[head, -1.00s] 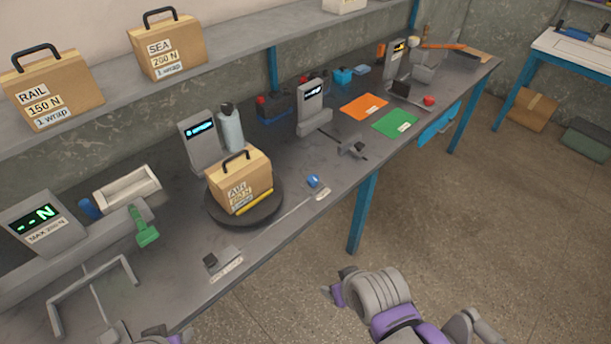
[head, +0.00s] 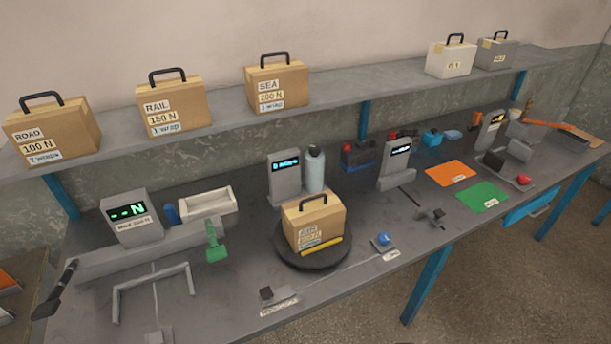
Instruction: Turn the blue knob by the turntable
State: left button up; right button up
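The blue knob (head: 383,240) sits on a small base near the bench's front edge, right of the turntable. The dark round turntable (head: 318,262) carries a tan cardboard case (head: 314,222) with a black handle, labelled AIR. A yellow bar (head: 321,245) lies on the turntable in front of the case. A grey display post (head: 285,178) stands behind the turntable. Neither of my grippers shows in the head view now, so whether they are open or shut is hidden.
A thin rod and a labelled block (head: 273,297) lie in front of the turntable. A green-handled tool (head: 215,242) and a force gauge (head: 131,216) are at left. Orange (head: 450,173) and green (head: 482,196) mats lie at right. Cases line the shelf (head: 220,124) above.

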aim_at(384, 238)
jog(key=i+l+u, duration=0.45)
jog(key=l, duration=0.15)
jog(key=l+u, duration=0.25)
jog(key=l, duration=0.1)
